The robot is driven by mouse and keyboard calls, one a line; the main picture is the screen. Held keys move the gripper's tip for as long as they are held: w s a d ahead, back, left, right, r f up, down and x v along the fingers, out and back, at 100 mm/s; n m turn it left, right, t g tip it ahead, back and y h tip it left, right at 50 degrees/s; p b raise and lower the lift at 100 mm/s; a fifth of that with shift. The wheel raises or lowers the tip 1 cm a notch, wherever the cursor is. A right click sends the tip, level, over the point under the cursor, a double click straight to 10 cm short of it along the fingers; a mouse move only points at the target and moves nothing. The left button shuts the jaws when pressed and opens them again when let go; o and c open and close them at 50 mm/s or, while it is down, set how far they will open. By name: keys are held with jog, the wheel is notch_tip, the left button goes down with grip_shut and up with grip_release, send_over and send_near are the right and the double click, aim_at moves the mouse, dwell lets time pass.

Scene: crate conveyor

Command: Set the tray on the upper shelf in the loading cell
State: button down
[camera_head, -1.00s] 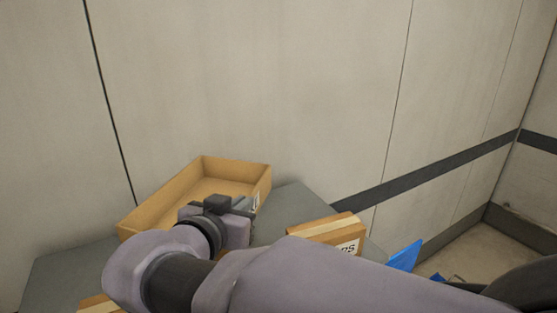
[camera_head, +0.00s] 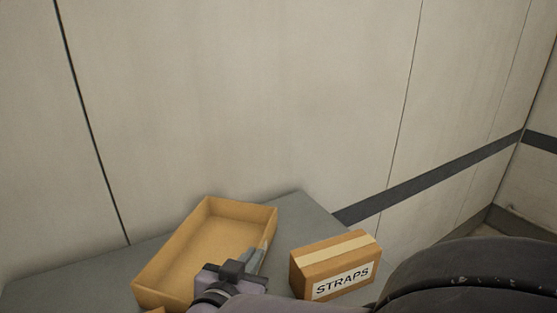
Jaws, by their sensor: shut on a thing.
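The tray (camera_head: 195,218) is an open, shallow, tan box, empty inside as far as it shows. It is at the lower left, over the grey surface (camera_head: 300,212) by the wall. My gripper (camera_head: 253,261) is shut on the tray's right-hand wall, near its front end. The arm hides part of the tray's near right corner. I cannot tell whether the tray's underside touches the grey surface. No upper shelf can be made out in this view.
A closed cardboard box labelled STRAPS (camera_head: 335,265) stands on the grey surface right of the tray. A panelled wall (camera_head: 250,90) with a dark stripe rises behind.

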jog(key=shift+w+a+f, duration=0.15)
jog(key=shift+f, duration=0.05)
jog(key=shift+s+d+r, duration=0.2)
jog(key=shift+s+d, duration=0.05)
jog(key=shift+w+f, duration=0.1)
jog(key=shift+f, duration=0.15)
jog(key=c, duration=1.6)
grip_release()
jog(key=shift+r, duration=0.1)
jog(key=shift+r, duration=0.1)
